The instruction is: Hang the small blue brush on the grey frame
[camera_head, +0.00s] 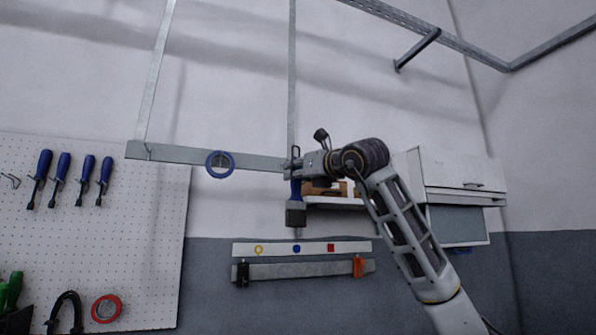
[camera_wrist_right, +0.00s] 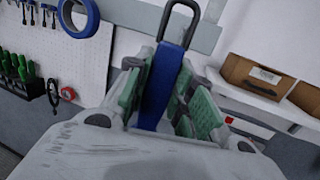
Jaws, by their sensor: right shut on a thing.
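The small blue brush (camera_head: 296,190) hangs upright, bristle end down, from my right gripper (camera_head: 293,167) in the head view. In the right wrist view its blue handle (camera_wrist_right: 158,90) stands between the green finger pads of the right gripper (camera_wrist_right: 168,95), which is shut on it. A dark loop tops the handle. The grey frame (camera_head: 180,155) has a horizontal bar with uprights above it. The brush's loop overlaps the bar's right end in the head view; I cannot tell whether they touch. The bar (camera_wrist_right: 140,14) lies behind the loop in the wrist view. My left gripper is out of view.
A blue ring (camera_head: 220,165) hangs on the frame's bar, left of the brush. A pegboard (camera_head: 150,215) with several screwdrivers is at left. A shelf with cardboard boxes (camera_wrist_right: 262,75) is behind my right gripper. A marked strip (camera_head: 300,248) is below.

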